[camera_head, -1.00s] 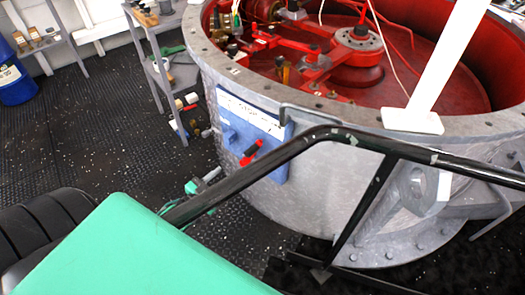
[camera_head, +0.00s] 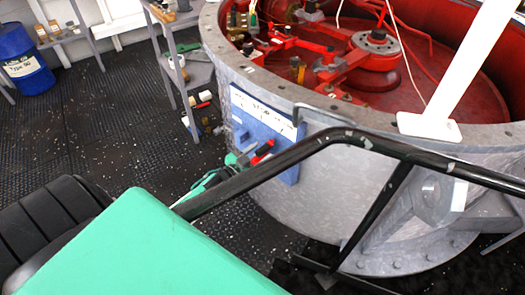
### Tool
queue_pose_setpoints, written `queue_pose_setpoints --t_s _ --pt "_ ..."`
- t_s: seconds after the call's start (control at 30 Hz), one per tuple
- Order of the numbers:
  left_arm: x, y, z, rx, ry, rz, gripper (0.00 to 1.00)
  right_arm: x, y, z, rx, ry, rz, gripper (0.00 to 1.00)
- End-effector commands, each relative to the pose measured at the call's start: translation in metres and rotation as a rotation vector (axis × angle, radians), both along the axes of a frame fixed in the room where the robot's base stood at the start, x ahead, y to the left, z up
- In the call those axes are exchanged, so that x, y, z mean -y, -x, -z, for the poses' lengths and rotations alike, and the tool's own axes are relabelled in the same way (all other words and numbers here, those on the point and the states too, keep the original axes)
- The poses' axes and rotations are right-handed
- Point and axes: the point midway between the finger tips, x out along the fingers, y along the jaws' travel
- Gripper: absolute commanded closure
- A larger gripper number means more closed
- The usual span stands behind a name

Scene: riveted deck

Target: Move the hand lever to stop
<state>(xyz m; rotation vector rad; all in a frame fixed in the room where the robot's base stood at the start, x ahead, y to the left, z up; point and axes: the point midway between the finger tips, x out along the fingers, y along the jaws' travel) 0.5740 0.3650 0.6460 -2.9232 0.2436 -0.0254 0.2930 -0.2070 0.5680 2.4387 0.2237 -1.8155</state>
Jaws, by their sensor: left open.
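The hand lever has a red grip (camera_head: 264,147) and is mounted on a blue panel (camera_head: 290,174) on the side of a large round grey metal housing. A white label strip (camera_head: 262,113) with dark lettering runs along the top of the panel; its words are too small to read with certainty. My left gripper (camera_head: 240,160) is open, close to the lever on its left side. A black rail hides part of the gripper and the panel's lower part, so I cannot tell whether the fingers touch the lever. My right gripper is not in view.
A black tubular rail (camera_head: 330,137) crosses in front of the housing (camera_head: 330,200). Red machinery (camera_head: 360,50) fills the housing's inside. A grey shelf rack (camera_head: 195,72) and a blue drum (camera_head: 22,62) stand at the left. Dark floor lies open between them.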

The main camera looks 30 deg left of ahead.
Motion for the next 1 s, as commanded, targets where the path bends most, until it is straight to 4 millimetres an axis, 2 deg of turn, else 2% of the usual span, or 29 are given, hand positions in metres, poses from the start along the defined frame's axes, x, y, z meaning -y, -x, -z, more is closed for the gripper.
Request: queue_pose_setpoints --t_s 0.2,0.53,0.57,0.77,0.8,1.0 --pt "0.002 -0.016 0.0 0.0 0.0 -0.001 0.54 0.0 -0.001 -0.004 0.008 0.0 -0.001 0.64" --pt "0.003 -0.018 0.0 -0.001 0.001 0.0 0.54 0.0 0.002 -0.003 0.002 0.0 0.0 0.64" --pt "0.003 -0.018 0.0 -0.001 0.001 0.0 0.58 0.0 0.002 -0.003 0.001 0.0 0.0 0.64" --pt "0.003 -0.018 0.0 -0.001 0.001 0.0 0.97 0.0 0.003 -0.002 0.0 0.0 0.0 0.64" --pt "0.003 -0.018 0.0 -0.001 0.001 0.0 1.0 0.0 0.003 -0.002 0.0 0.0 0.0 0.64" --pt "0.001 -0.018 -0.002 -0.003 0.014 0.0 1.0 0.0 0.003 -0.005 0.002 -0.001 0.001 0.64"
